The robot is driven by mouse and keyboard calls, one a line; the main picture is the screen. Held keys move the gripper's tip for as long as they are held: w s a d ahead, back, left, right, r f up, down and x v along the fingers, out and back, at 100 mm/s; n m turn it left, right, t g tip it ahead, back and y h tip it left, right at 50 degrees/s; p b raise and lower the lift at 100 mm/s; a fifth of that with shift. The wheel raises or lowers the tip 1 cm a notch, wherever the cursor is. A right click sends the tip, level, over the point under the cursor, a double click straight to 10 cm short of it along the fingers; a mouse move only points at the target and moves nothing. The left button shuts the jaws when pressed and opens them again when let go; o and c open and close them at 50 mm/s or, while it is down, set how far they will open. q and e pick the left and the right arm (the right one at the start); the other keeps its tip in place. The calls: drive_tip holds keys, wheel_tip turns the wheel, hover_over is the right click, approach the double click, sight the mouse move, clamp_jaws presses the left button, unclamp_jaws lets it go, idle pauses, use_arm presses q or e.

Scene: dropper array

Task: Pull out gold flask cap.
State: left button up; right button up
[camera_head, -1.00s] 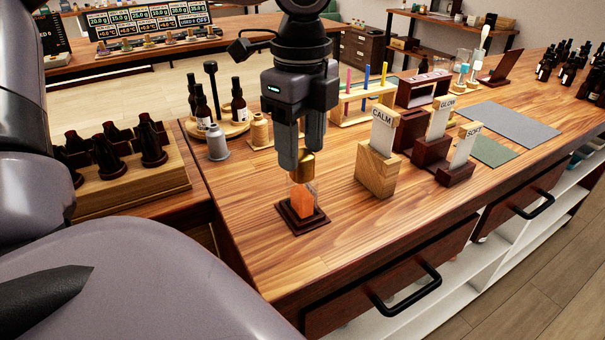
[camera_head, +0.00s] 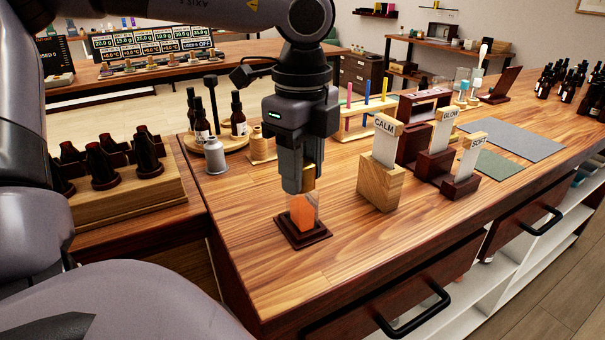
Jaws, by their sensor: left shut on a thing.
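The gold flask cap (camera_head: 309,177) sits on top of a small clear flask with orange contents (camera_head: 303,212). The flask stands upright on a dark square base (camera_head: 303,236) near the front left of the wooden bench. My left gripper (camera_head: 301,184) points straight down and is shut on the gold cap, one finger covering part of it. Whether the cap is still seated in the flask neck cannot be told. My right gripper is not in view.
A wooden CALM card block (camera_head: 380,187) stands right of the flask, with GLOW and SOFT card stands beyond. A grey thimble-like cone (camera_head: 215,156) and a round tray of dark bottles (camera_head: 222,140) stand behind left. The bench front (camera_head: 370,245) is clear.

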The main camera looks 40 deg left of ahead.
use_arm(q)
drive_tip(key=shift+r, duration=0.6)
clamp_jaws()
drive_tip(key=shift+r+p, duration=2)
drive_tip(key=shift+r, duration=0.8)
